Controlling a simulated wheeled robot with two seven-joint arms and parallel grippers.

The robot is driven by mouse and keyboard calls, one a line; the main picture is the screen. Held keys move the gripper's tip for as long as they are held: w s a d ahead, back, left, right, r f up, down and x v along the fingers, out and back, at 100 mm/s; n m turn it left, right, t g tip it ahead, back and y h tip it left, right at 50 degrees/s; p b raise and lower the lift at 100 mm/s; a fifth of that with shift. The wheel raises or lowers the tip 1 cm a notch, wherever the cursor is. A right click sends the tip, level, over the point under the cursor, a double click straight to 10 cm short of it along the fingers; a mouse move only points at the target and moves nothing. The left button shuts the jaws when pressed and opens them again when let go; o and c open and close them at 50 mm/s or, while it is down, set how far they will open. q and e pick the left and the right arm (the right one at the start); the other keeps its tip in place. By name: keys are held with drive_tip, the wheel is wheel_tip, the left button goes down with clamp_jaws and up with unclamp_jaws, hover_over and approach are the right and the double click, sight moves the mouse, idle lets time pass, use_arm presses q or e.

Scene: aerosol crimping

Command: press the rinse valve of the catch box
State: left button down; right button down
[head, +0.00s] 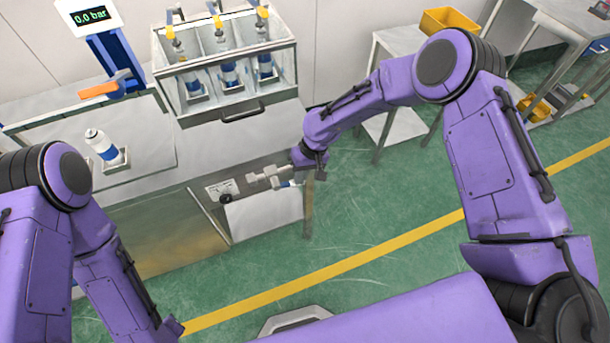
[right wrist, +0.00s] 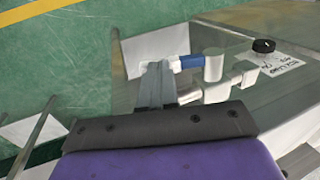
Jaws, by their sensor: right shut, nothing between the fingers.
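The catch box (head: 262,215) is a pale box at the front of the bench, low in the middle of the head view. The rinse valve (head: 262,177) is a group of pale blocks above it, with a short blue and white part; it also shows in the right wrist view (right wrist: 213,66). My right gripper (head: 299,181) is shut and empty. In the right wrist view its grey fingers (right wrist: 156,84) lie beside the blue part and overlap its pale end. I cannot tell whether they touch it. My left gripper is out of view.
A black knob (right wrist: 263,46) and a printed label (right wrist: 281,63) sit beside the valve. A clear-walled cabinet (head: 245,108) with several bottles stands behind. A blue-labelled bottle (head: 101,145) stands on the bench at left. The green floor (head: 390,205) right of the box is free.

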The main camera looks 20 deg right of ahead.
wheel_tip(320, 180, down, 6)
drive_tip(key=y+b, duration=0.6)
drive_tip(key=b, duration=0.5)
drive_tip(key=shift+r+g, duration=0.15)
drive_tip(key=shift+g, duration=0.15)
drive_tip(key=shift+s+a+f+g+y+b, duration=0.15)
drive_tip(key=shift+a+f+y+b, duration=0.75)
drive_tip(key=shift+b, duration=1.95)
drive_tip(key=shift+a+f+g+y+b, duration=0.1)
drive_tip(key=shift+a+y+b, duration=0.15)
drive_tip(key=shift+y+b, duration=1.95)
drive_tip(key=shift+s+a+f+g+y+b, duration=0.15)
drive_tip(key=shift+a+f+y+b, duration=0.4)
drive_tip(key=shift+b, duration=2.9)
drive_tip(key=shift+a+r, duration=0.1)
drive_tip(key=w+d, duration=0.1)
drive_tip(key=d, duration=1.3)
drive_tip(key=shift+w+b, duration=0.35)
drive_tip(key=shift+b, duration=0.1)
